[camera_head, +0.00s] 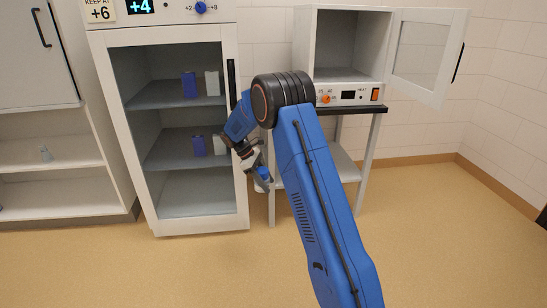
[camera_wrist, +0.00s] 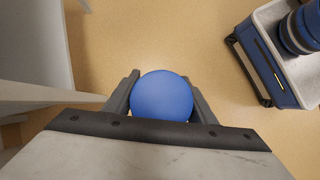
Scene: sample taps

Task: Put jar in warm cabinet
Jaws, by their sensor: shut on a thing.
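The jar has a round blue lid (camera_head: 264,173) and hangs in my gripper (camera_head: 261,178), in front of the gap between the fridge and the stand. In the wrist view the blue lid (camera_wrist: 162,95) fills the space between my two grey fingers, one on each side. The jar's body is mostly hidden below the lid. The warm cabinet (camera_head: 349,45) stands on the stand at the right, above and to the right of my gripper. Its glass door (camera_head: 428,55) is swung open to the right, and the visible inside is empty.
A glass-fronted fridge (camera_head: 240,190) reading +4 is close left of my gripper, with blue and white boxes on its shelves. The warm cabinet's front panel (camera_head: 348,95) has an orange knob and a switch. The stand (camera_head: 377,130) has a dark top edge. The floor (camera_head: 430,230) at right is clear.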

